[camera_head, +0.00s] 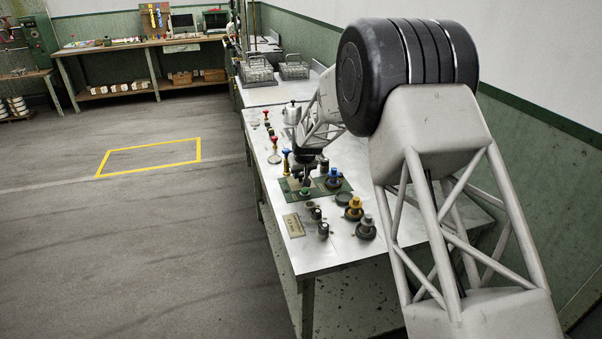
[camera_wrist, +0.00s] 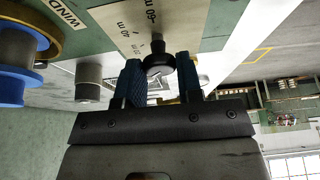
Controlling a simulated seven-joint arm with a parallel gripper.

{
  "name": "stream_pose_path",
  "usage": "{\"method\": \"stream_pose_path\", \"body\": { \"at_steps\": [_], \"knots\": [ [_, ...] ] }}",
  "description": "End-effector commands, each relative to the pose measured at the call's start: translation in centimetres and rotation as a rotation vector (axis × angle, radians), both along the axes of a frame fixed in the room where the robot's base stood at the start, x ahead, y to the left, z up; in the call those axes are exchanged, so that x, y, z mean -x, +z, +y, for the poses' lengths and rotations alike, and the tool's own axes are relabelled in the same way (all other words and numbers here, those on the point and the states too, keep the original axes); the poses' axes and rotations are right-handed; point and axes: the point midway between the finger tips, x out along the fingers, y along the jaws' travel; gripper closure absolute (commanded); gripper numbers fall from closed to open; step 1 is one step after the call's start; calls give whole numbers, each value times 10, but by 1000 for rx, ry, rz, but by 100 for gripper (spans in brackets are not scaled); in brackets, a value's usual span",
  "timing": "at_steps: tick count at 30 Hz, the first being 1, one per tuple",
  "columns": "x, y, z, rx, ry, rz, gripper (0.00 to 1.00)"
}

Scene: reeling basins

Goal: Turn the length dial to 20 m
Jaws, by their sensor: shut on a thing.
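The length dial shows in the wrist view as a black round knob (camera_wrist: 159,64) with a stem, beside a beige scale plate (camera_wrist: 122,32). In the head view my gripper (camera_head: 305,178) is down at the green panel (camera_head: 345,186) on the metal table; the dial is hard to make out there. Which mark the dial points to cannot be told.
Blue (camera_head: 334,178), yellow (camera_head: 354,208) and grey (camera_head: 366,229) spool-like parts stand close by on the table (camera_head: 335,250). A labelled plate (camera_head: 293,225) lies near the front left edge. Upright handles with red (camera_head: 274,141) and blue tops stand behind. Wire baskets (camera_head: 294,70) are farther back.

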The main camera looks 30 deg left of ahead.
Motion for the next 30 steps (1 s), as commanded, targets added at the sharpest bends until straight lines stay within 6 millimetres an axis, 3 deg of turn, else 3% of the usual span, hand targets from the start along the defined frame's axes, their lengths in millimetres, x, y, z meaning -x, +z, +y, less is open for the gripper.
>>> {"method": "stream_pose_path", "body": {
  "at_steps": [15, 30],
  "knots": [
    [1, 0, 1, 0, -242, 0, 90],
    [1, 0, 1, 1, -282, 1, 90]
  ]
}}
